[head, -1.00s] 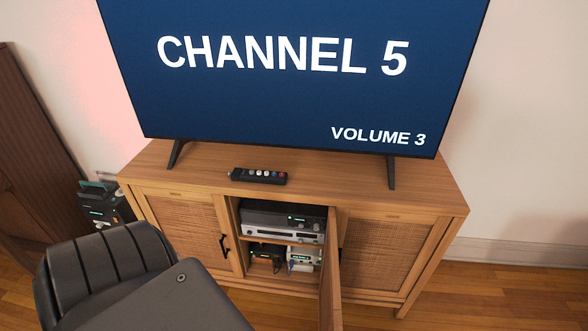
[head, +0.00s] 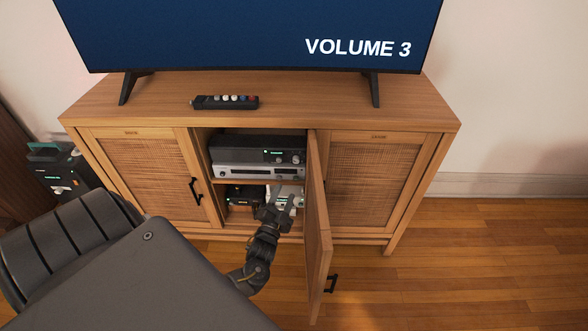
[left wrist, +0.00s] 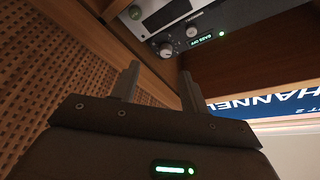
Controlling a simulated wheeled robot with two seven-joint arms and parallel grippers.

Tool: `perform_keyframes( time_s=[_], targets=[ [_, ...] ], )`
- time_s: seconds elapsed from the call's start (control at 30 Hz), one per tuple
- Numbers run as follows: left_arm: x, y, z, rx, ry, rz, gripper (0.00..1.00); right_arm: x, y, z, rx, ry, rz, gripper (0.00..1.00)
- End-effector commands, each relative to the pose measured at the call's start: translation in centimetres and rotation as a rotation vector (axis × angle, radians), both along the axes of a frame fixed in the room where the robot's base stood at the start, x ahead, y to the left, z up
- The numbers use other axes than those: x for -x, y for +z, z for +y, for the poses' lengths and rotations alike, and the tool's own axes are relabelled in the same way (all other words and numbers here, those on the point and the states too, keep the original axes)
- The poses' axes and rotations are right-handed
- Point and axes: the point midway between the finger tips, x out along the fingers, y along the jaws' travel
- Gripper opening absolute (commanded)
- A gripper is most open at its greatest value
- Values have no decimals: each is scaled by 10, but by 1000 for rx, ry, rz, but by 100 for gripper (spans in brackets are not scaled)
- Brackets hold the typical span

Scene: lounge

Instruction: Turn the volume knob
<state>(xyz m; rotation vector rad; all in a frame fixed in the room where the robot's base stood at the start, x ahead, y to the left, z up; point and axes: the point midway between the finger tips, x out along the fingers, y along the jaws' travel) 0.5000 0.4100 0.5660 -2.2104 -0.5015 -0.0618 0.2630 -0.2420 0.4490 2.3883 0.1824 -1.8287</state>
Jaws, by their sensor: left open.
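The TV (head: 250,35) reads "VOLUME 3". Inside the open middle bay of the cabinet, a black unit (head: 240,147) with a green display sits above a silver unit (head: 262,171). Small equipment with lights is on the shelf below. In the left wrist view, round knobs (left wrist: 192,31) sit beside a small lit display; I cannot tell which is the volume knob. My left gripper (head: 284,197) is in front of the lower shelf, below the silver unit. Its two fingers (left wrist: 158,78) are apart and empty, and not touching a knob. My right gripper is out of view.
The cabinet door (head: 318,220) stands open just right of my left gripper. A remote (head: 225,102) lies on the cabinet top. A dark device (head: 58,170) stands left of the cabinet. Open wooden floor lies at right.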

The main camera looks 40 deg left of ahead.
Motion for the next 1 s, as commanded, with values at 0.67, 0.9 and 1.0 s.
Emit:
perform_keyframes(
  time_s=[0.67, 0.9, 1.0],
  targets=[
    [-63, 31, 24, -26, 9, -46, 45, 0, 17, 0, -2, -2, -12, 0],
    [-92, 38, 35, -25, 9, -44, 45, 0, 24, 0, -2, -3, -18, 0],
    [-98, 41, 37, -24, 8, -43, 45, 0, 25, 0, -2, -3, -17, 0]
  ],
)
